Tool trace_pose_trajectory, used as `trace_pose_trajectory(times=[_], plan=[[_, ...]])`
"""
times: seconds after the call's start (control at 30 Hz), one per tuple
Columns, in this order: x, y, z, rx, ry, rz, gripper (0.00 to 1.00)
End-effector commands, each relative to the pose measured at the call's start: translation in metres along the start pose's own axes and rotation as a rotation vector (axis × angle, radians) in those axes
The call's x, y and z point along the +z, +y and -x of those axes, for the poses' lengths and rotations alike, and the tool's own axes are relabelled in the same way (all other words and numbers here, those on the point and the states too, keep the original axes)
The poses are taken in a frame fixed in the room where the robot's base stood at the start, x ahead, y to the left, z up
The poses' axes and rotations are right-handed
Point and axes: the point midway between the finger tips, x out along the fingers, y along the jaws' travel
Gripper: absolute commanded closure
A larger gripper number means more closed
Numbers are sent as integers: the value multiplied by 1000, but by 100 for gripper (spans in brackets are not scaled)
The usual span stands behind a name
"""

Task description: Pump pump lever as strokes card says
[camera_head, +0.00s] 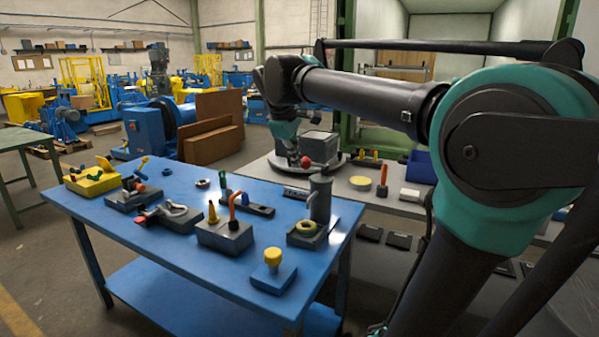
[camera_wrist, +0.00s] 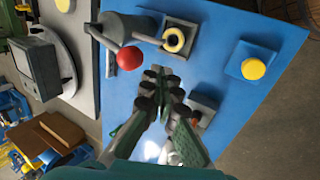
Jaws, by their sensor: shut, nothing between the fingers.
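The pump is a grey upright cylinder (camera_head: 320,198) at the right end of the blue table. In the wrist view the cylinder (camera_wrist: 125,27) has a thin lever that ends in a red ball (camera_wrist: 130,58). The red ball also shows in the head view (camera_head: 306,162). My gripper (camera_wrist: 166,84) is shut and empty, above the table. In the wrist view its fingertips appear beside the red ball, apart from it; the height difference is unclear. A small dark plate with light marks (camera_head: 295,193) lies near the pump; it may be the strokes card, but its marks are unreadable.
A yellow ring (camera_head: 306,227) sits on a grey block by the pump. A yellow button on a blue base (camera_head: 272,258) stands at the front. Several fixtures with clamps, pegs and a hooked orange lever (camera_head: 234,205) crowd the blue table. A grey bench (camera_head: 345,185) stands behind.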

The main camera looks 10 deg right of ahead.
Motion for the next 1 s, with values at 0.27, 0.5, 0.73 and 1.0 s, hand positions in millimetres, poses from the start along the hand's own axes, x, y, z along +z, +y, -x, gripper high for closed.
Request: trace_pose_trajectory(times=[0.27,0.5,0.73,1.0], plan=[[-1,3,54,1,0,1,100],[0,4,72,1,0,0,100],[0,4,73,1,0,0,100],[0,4,73,1,0,0,100]])
